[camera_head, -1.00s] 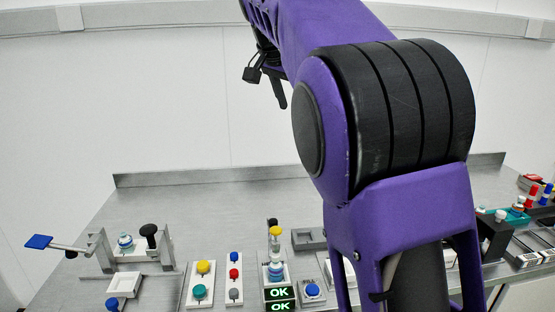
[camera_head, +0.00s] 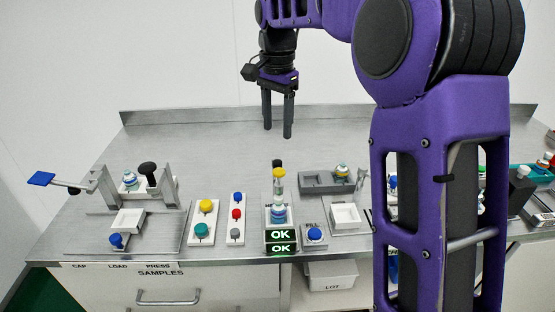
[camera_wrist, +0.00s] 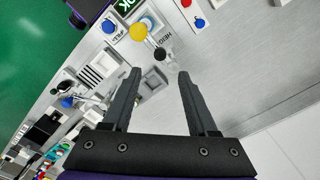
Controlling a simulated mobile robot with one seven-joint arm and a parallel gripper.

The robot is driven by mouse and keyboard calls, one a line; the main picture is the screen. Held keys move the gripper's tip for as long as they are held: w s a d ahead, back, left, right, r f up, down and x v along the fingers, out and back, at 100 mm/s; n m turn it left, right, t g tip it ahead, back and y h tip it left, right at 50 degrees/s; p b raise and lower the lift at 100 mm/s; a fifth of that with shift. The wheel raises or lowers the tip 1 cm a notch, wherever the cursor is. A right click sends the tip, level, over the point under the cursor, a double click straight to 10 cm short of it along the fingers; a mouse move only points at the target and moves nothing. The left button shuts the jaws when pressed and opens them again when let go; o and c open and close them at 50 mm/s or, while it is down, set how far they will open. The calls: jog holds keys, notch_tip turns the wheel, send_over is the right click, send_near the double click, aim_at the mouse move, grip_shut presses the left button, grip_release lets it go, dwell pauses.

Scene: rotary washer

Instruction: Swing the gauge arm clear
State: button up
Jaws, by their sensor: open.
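The height gauge station (camera_head: 281,218) stands at the table's front middle, with a vial under a yellow-topped part (camera_head: 279,173) and two green OK displays below. A dark knob (camera_head: 277,163) shows just behind the yellow top. I cannot clearly make out the gauge arm itself. In the wrist view, the yellow top (camera_wrist: 138,32) and the black knob (camera_wrist: 160,54) lie beyond my fingertips, next to a height label. My gripper (camera_head: 278,131) points down, open and empty, above the back of the table, apart from the station. Its two fingers are spread in the wrist view (camera_wrist: 160,73).
A press with a blue-ended lever (camera_head: 41,179) and a black knob (camera_head: 147,168) stands at left. Button panels (camera_head: 204,222) lie between. A grey tray (camera_head: 315,182) with a vial sits right of the station. My arm hides part of the right side. The back table is clear.

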aim_at(277, 161)
notch_tip(277, 161, down, 9)
jog(key=shift+f+b, duration=0.1)
jog(key=shift+b, duration=0.5)
grip_shut()
dwell(1.1)
